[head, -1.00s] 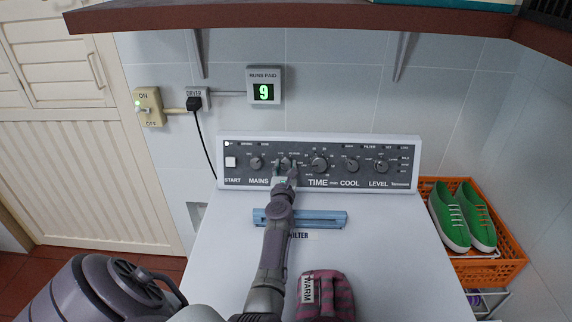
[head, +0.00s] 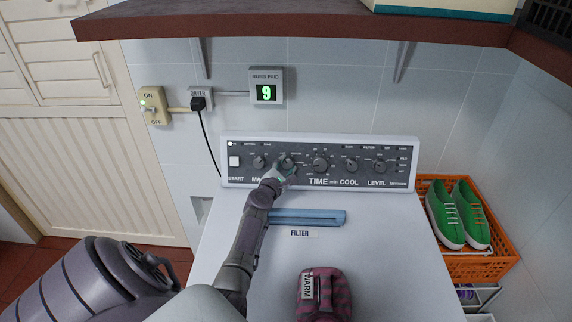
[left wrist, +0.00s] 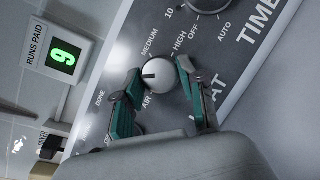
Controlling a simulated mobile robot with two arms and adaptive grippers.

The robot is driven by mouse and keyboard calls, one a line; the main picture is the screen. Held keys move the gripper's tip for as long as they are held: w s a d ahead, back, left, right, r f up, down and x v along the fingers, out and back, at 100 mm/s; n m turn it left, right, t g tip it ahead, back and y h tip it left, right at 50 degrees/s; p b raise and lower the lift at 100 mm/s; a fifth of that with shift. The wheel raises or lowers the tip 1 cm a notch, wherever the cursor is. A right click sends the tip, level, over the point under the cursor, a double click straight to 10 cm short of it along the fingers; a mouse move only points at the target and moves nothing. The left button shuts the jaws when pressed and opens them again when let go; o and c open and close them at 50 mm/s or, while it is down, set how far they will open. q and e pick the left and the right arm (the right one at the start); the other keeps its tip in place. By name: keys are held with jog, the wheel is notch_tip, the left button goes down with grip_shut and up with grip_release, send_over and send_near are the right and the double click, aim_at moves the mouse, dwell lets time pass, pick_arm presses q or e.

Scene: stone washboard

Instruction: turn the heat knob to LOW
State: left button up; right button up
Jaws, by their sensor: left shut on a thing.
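The heat knob (left wrist: 160,76) is a round light-grey knob on the dryer's dark control panel; it also shows in the head view (head: 287,161). In the left wrist view its dark pointer mark is on the left side, facing one finger, between the MEDIUM and AIR labels. Any label directly at the pointer is hidden by that finger. HIGH is printed at its upper right. My left gripper (left wrist: 163,98) has its green-padded fingers on either side of the knob and is shut on it; it also shows in the head view (head: 281,171). My right gripper is out of view.
A striped pink cloth bundle tagged WARM (head: 335,295) is nearer. Other knobs flank the heat knob. A counter edge (head: 300,22) overhangs above. An orange crate (head: 480,265) with green shoes stands right.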

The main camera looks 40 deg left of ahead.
pick_arm(q)
jog(key=shift+m, duration=0.3)
jog(key=o, duration=1.1)
jog(key=shift+w, duration=0.1)
jog(key=shift+o, duration=0.2)
jog(key=v, duration=1.2)
